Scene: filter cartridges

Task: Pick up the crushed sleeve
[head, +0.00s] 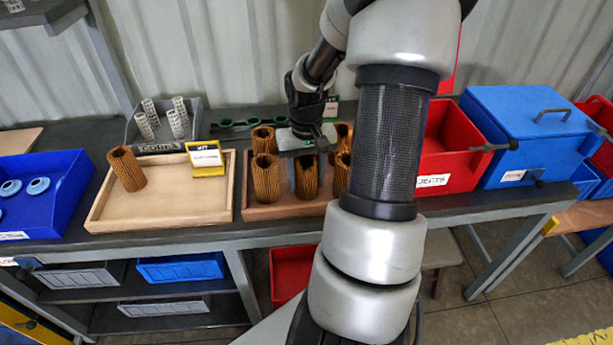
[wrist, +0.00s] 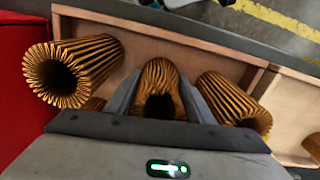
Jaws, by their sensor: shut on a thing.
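Several brown pleated sleeves stand in a wooden tray (head: 285,211) at the middle of the bench. My gripper (head: 307,168) reaches down into this tray from above. Its two grey fingers are shut on the front middle sleeve (head: 307,184), one on each side. In the wrist view this sleeve (wrist: 158,75) sits between the fingers, and its dark opening looks pinched and uneven. A rounder sleeve (wrist: 75,68) is at its left and another sleeve (wrist: 232,98) is close at its right. I cannot tell whether the held sleeve is clear of the tray floor.
A lighter wooden tray (head: 165,207) on the left holds one sleeve (head: 127,168) and a yellow-edged card (head: 206,158). A blue bin (head: 65,215) is further left. A red bin (head: 450,165) and a blue lidded box (head: 525,135) stand at the right. The left tray's middle is bare.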

